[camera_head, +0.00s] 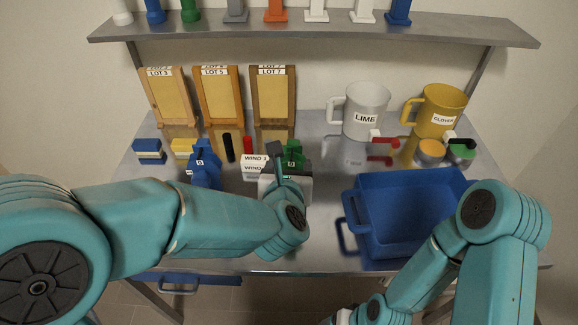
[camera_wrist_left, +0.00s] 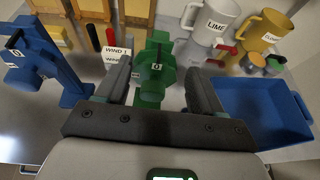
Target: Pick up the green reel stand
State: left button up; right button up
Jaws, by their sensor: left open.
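In the head view the green reel stand (camera_head: 297,150) is partly hidden behind my left gripper (camera_head: 287,168). In the wrist view my left gripper (camera_wrist_left: 160,82) is open, with one finger on each side of the stand and gaps showing between fingers and stand. The stand's lower part is hidden by the gripper body. My right arm shows at the lower right of the head view, but its fingers do not show.
A blue reel stand (camera_head: 205,163) stands to the left. A blue bin (camera_head: 405,213) is on the right. LIME (camera_head: 366,108) and CLOVER (camera_head: 440,108) jugs and wooden frames (camera_head: 219,97) stand behind.

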pick_arm(q)
jog(key=d+f+m+g+h, duration=0.1)
jog(key=d+f+g+h, duration=0.3)
jog(key=d, duration=0.6)
jog(key=w+a+f+n+g+y, duration=0.1)
jog(key=w+a+f+y, duration=0.25)
jog(key=a+f, duration=1)
jog(key=s+d+m+t, duration=0.1)
jog(key=d+m+t, duration=0.15)
jog(key=m, duration=1.55)
jog(key=s+d+m+t, duration=0.1)
jog(key=d+m+t, duration=0.15)
jog(key=m, duration=1.55)
jog(key=shift+y, duration=0.25)
jog(key=x, duration=0.4)
jog(key=a+x, duration=0.1)
jog(key=x, duration=0.2)
jog(key=shift+w, duration=0.15)
jog(key=x, duration=0.5)
jog(key=shift+w+a+r, duration=0.15)
jog(key=shift+a, duration=0.05)
jog(key=shift+r, duration=0.1)
